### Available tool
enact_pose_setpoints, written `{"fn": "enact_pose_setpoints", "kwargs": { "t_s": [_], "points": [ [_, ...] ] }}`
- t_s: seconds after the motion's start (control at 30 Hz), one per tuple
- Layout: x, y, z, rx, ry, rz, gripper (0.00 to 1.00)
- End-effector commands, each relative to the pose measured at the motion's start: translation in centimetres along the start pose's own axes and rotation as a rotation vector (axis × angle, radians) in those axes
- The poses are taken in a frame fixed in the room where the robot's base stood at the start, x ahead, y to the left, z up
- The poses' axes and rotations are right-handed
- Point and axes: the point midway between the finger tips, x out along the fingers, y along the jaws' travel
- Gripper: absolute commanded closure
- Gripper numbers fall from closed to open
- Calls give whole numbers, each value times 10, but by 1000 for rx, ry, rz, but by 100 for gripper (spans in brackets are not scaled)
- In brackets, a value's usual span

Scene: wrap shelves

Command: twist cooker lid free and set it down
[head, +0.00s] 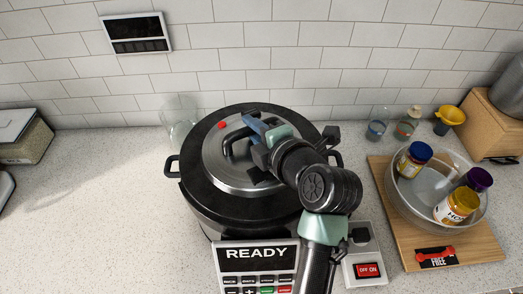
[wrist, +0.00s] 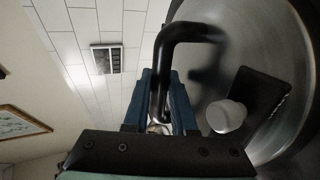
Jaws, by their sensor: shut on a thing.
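The cooker (head: 245,218) is a large black pot on the counter with side handles. Its steel lid (head: 215,165) sits on top, with a dark rim around it, a red button (head: 222,125) and a black arched handle (head: 228,143). My gripper (head: 255,128) reaches over the lid from the right, and the arm hides the lid's right part. In the wrist view, the blue fingers are shut on the black lid handle (wrist: 180,32), with the lid's brushed steel (wrist: 290,30) at the right. A pale round knob (wrist: 226,115) stands on the lid beside the fingers.
A control panel (head: 256,254) reading READY stands in front of the cooker, with an ON/OFF switch box (head: 364,270) to its right. A clear bowl of jars (head: 408,208) stands on a wooden board (head: 480,246). Small glass containers (head: 377,128) stand behind. The counter left of the cooker (head: 100,215) is clear.

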Motion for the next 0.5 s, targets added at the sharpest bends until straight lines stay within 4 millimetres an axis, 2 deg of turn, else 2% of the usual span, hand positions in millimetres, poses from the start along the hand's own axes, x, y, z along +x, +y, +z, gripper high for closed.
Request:
{"fn": "enact_pose_setpoints", "kwargs": {
  "t_s": [0.5],
  "points": [
    [-2,6,0,-26,55,6,100]
  ]
}}
